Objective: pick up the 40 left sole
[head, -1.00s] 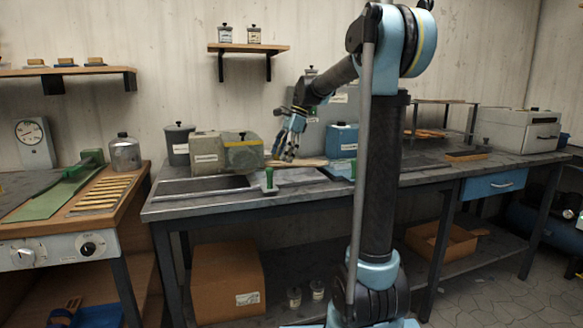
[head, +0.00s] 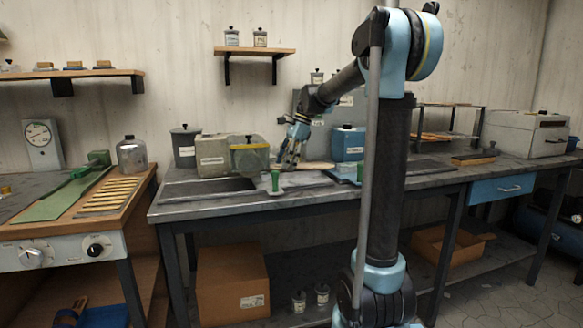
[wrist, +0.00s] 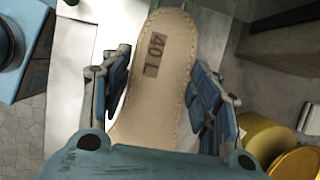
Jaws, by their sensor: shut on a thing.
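The 40 left sole (wrist: 153,85) is tan with a stitched edge and a dark label reading "40 L". In the wrist view it lies lengthwise between the two blue fingers of my gripper (wrist: 158,95), which is shut on it. In the head view my gripper (head: 290,158) is low over the back of the workbench, and a pale strip of the sole (head: 318,165) shows to its right. The far side of the sole is hidden behind the gripper in the head view.
A green-handled tool (head: 275,181) is in front.

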